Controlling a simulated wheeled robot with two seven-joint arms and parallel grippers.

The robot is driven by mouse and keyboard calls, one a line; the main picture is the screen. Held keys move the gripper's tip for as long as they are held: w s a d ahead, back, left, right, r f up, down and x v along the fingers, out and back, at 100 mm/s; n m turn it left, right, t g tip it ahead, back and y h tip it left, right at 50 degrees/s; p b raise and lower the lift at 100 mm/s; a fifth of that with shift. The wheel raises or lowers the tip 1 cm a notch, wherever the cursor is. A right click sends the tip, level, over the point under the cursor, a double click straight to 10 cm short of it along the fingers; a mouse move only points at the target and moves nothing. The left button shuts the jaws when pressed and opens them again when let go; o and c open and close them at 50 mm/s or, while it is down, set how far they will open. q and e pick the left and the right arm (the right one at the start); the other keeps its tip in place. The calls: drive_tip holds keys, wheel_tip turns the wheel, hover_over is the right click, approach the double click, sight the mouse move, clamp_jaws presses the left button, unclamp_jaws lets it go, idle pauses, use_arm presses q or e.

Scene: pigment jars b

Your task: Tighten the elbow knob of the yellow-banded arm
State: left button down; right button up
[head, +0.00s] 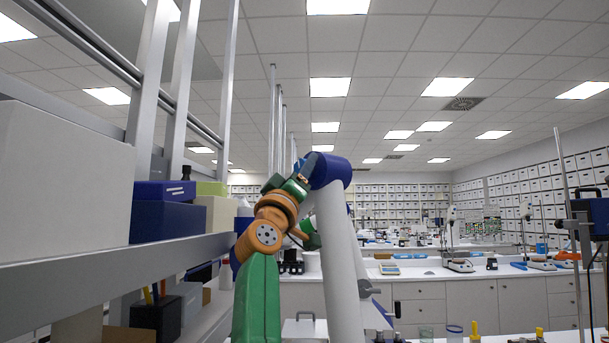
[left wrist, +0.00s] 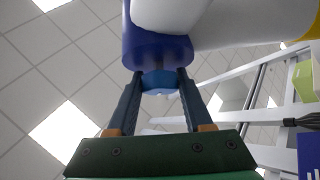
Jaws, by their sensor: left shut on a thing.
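The arm with the elbow has white links and a dark blue elbow joint (head: 332,168), high in the middle of the head view. A white link (head: 338,250) runs down from it. In the left wrist view the blue elbow (left wrist: 157,48) is close above the fingers, and a yellow band (left wrist: 306,22) shows at the upper right. My left gripper (head: 302,173) is at the elbow's left side. In the left wrist view the left gripper (left wrist: 160,84) is shut on the lighter blue elbow knob (left wrist: 158,78). My right gripper is out of view.
A grey shelf (head: 110,265) with a large white box (head: 60,190) and blue boxes (head: 165,221) stands close on the left. Metal uprights rise above it. Jars and yellow-handled tools stand low at right.

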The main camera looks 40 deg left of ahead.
use_arm(q)
drive_tip(key=shift+m+t+h, duration=0.4)
drive_tip(key=shift+m+h, duration=0.2)
drive_tip(key=shift+m, duration=0.2)
drive_tip(key=shift+c, duration=1.5)
unclamp_jaws()
drive_tip(key=shift+s, duration=0.1)
drive_tip(key=b+v, duration=0.7)
drive_tip(key=b, duration=0.1)
drive_tip(key=shift+s, duration=0.1)
